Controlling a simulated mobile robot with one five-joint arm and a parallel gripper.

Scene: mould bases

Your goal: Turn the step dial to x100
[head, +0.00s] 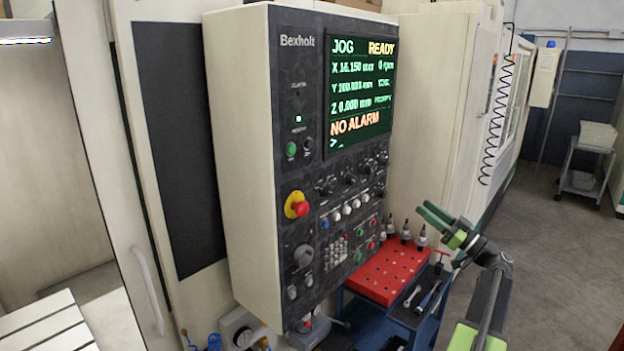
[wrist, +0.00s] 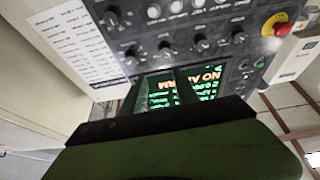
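The control panel (head: 300,120) faces right in the head view. A row of small dark dials (head: 349,178) sits under its screen. They also show upside down in the wrist view, one of them a dial (wrist: 202,44) near the middle. Dial labels are too small to read, so I cannot tell which is the step dial or where it points. My gripper (head: 432,213) has green fingers and is off the panel, to the right of the dials in the head view. In the wrist view its fingers (wrist: 158,92) stand apart with nothing between them.
The screen (head: 360,90) reads JOG, READY and NO ALARM. A red emergency button (head: 299,206) and a larger dial (head: 303,256) are on the panel's left. A red-topped cart (head: 385,275) with tool holders stands below my gripper. Open floor lies to the right.

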